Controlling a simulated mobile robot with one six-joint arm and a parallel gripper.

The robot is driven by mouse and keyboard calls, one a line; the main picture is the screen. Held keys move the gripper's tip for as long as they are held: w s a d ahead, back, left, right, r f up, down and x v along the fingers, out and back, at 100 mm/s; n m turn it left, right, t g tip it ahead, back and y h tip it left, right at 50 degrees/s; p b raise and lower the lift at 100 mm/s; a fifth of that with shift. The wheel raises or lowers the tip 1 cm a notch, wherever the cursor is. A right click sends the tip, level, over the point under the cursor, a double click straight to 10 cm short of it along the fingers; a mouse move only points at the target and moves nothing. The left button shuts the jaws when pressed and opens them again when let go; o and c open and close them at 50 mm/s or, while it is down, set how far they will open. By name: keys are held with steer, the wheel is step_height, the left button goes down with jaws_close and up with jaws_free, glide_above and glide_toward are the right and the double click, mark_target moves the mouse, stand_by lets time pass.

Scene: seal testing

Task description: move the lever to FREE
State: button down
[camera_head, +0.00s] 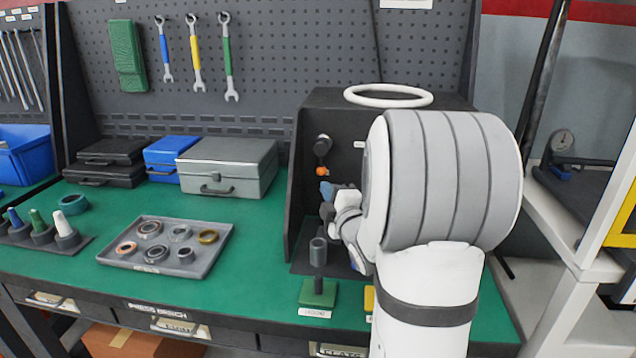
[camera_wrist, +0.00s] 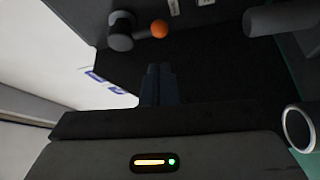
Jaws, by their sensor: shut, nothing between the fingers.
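The lever shows in the head view as a dark round hub (camera_head: 322,145) with an orange ball (camera_head: 321,171) hanging below it, on the dark test box (camera_head: 340,112). In the wrist view the hub (camera_wrist: 121,30) and the orange ball (camera_wrist: 159,28) lie side by side near the top. My gripper (camera_head: 326,190) is just below the ball in the head view. In the wrist view its dark fingers (camera_wrist: 158,72) are together and empty, apart from the ball. Small pale labels (camera_wrist: 174,8) sit near the lever; their words cannot be read. My arm hides the right of the box.
A grey tube (camera_head: 318,252) stands on a green base (camera_head: 318,292) in front of the box. A white ring (camera_head: 388,96) lies on top of the box. A grey tray (camera_head: 205,262) with several rings and a grey case (camera_head: 228,166) stand left on the green bench.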

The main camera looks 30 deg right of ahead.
mark_target(322, 157)
steer(key=w, duration=0.9)
steer(key=shift+d+r+p, duration=0.3)
steer(key=shift+r+p, duration=0.05)
steer(key=shift+r, duration=0.05)
steer(key=shift+a, duration=0.1)
